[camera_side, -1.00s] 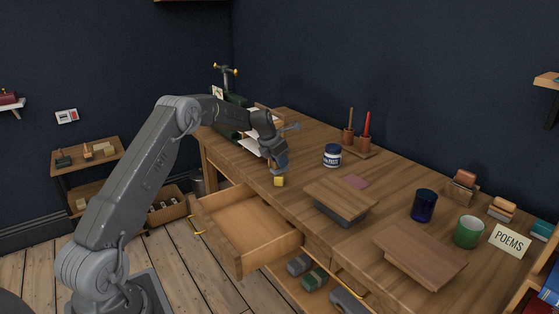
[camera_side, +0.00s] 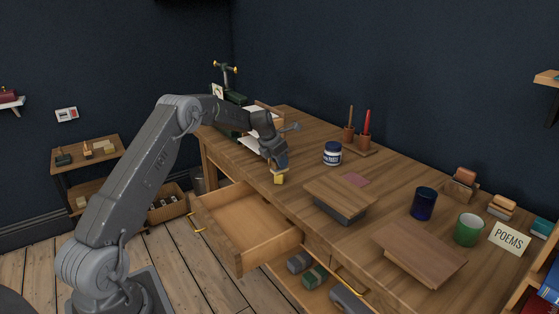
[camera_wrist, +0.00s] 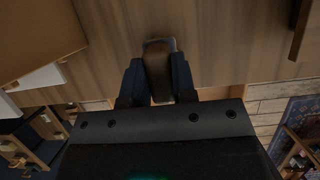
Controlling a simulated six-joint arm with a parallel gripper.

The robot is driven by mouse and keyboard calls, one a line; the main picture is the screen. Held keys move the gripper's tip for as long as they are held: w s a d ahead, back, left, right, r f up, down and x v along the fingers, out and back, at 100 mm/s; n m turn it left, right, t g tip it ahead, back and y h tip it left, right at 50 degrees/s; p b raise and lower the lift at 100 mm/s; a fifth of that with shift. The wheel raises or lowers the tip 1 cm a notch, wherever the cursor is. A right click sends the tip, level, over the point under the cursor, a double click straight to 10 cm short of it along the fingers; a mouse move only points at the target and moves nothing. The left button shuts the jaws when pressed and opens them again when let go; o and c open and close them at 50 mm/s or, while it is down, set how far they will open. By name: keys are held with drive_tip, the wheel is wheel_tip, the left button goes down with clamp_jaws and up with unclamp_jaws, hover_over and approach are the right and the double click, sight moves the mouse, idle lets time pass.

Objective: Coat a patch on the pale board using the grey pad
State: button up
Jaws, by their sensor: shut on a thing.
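My gripper (camera_side: 278,165) is low over the near edge of the desk, at its left part. In the wrist view my gripper (camera_wrist: 158,82) is shut on a brown-handled block (camera_wrist: 158,68) with a narrow grey edge at its far end. I cannot tell for sure whether it is the grey pad. No board is clearly pale; a brown board (camera_side: 340,192) lies on a dark grey block, and another brown board (camera_side: 420,250) lies to the right.
An open empty drawer (camera_side: 240,221) juts out below; another drawer holds several blocks (camera_side: 314,277).

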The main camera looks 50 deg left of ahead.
idle(0.3)
drive_tip(key=shift+r, duration=3.5)
